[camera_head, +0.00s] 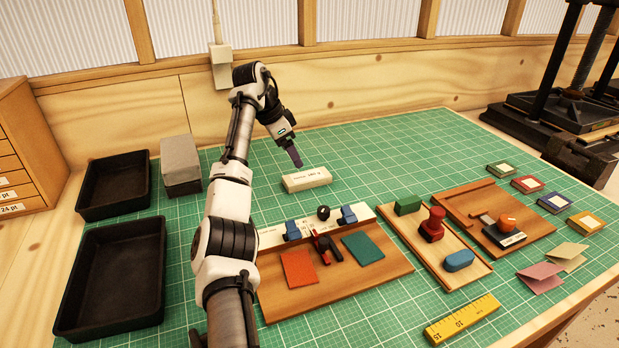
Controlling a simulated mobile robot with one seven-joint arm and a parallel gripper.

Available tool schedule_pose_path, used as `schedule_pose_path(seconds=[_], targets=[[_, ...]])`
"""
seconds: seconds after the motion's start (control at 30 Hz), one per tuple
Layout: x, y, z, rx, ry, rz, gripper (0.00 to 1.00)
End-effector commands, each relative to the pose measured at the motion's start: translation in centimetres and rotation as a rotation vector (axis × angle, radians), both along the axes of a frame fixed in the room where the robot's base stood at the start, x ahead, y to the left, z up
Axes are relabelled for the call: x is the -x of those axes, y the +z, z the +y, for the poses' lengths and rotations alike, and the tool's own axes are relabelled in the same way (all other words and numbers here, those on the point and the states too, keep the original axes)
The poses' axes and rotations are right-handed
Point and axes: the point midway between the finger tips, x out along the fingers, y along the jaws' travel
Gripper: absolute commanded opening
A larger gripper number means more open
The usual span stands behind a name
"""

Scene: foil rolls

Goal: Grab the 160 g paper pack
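A cream, flat paper pack (307,181) with small dark print on its side lies on the green cutting mat (370,140) behind the wooden board. The print is too small to read surely. My gripper (296,162) points down at the pack's upper left edge, seemingly just above it or close behind it. I cannot tell whether it touches. The fingers show as one dark narrow shape seen edge-on, so their opening is hidden. The pack lies flat on the mat.
Two black trays (74,222) and a grey block (180,160) stand at left. A wooden board (340,282) with orange and teal cards lies in front of the pack. Stamp trays (484,262) and ink pads lie right; a dark press (560,105) stands far right. The mat right of the pack is clear.

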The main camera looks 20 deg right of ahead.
Motion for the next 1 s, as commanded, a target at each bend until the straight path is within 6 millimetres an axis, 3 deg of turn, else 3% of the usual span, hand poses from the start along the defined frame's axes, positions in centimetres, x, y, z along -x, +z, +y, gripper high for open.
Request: schedule_pose_path(seconds=[0.2,0.43,0.7,1.0], targets=[[-0.1,-3.1,-1.3,0.001,0.002,0.001,0.76],[-0.3,-4.5,-1.9,0.001,0.003,0.001,0.76],[-0.6,-8.1,-3.1,0.001,0.004,0.0,0.76],[-0.6,-8.8,-3.3,0.002,0.003,-0.003,0.76]])
